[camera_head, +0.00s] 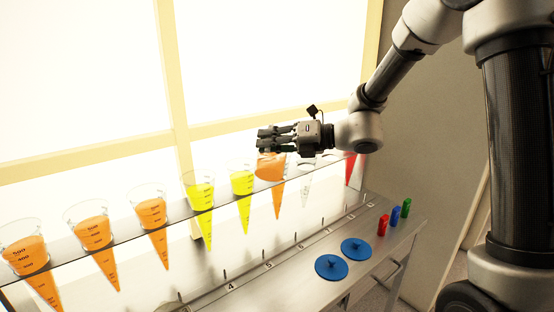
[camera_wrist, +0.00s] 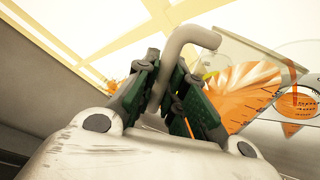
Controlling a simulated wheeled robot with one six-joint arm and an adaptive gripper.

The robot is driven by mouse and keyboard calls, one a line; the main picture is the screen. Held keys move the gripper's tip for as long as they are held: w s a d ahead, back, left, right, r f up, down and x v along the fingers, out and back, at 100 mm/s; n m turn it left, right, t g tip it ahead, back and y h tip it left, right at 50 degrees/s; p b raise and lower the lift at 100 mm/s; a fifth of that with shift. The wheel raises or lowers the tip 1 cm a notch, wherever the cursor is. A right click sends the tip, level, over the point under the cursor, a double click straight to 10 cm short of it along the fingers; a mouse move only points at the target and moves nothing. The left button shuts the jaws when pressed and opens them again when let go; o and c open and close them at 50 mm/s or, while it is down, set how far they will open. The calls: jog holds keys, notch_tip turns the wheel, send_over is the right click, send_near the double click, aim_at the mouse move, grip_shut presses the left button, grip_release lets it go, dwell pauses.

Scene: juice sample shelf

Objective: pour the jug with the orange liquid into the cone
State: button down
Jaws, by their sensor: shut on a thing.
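My gripper (camera_head: 264,141) is above the shelf, over the cone with orange liquid (camera_head: 277,203) right of the yellow ones. In the wrist view my gripper's green-padded fingers (camera_wrist: 166,88) are shut on a pale curved bar (camera_wrist: 191,38), which looks like the jug's handle. The jug's body cannot be made out in the head view; the fingers and the orange area below them hide its outline. In the wrist view a ribbed orange shape (camera_wrist: 243,90) lies right of the fingers; I cannot tell whether it is jug or cone.
Left along the clear rack stand cones with yellow (camera_head: 199,200) and orange liquid (camera_head: 97,236). A clear cone (camera_head: 306,183) and a red cone (camera_head: 350,169) stand to the right. Blue discs (camera_head: 331,267) and small coloured pieces (camera_head: 395,215) lie on the bench (camera_head: 300,290).

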jog(key=shift+w+d+r+m+g+p, duration=0.15)
jog(key=shift+w+m+g+p, duration=0.2)
jog(key=shift+w+m, duration=0.25)
dwell(3.7)
jog(key=shift+w+r, duration=0.1)
jog(key=shift+r, duration=0.1)
dwell(1.0)
jog(key=shift+s+a+f+n, duration=0.1)
jog(key=shift+s+f+n, duration=0.15)
jog(key=shift+s+n, duration=0.2)
jog(key=shift+s+a+f+n, duration=0.1)
jog(key=shift+s+f+n, duration=0.1)
jog(key=shift+s+n, duration=0.2)
jog(key=shift+s+f+n+t, duration=0.15)
jog(key=shift+s+n+t, duration=0.2)
jog(key=shift+n+t, duration=0.2)
jog(key=s+f+n+b, duration=0.1)
jog(key=s+f+n, duration=0.2)
jog(key=f, duration=0.4)
jog(key=s+a+f+n+t+y+b, duration=0.1)
jog(key=s+f+n+b, duration=0.1)
jog(key=f+n, duration=0.3)
jog(key=shift+s+a+f+n, duration=0.25)
jog(key=shift+s+f, duration=0.45)
jog(key=shift+f, duration=0.5)
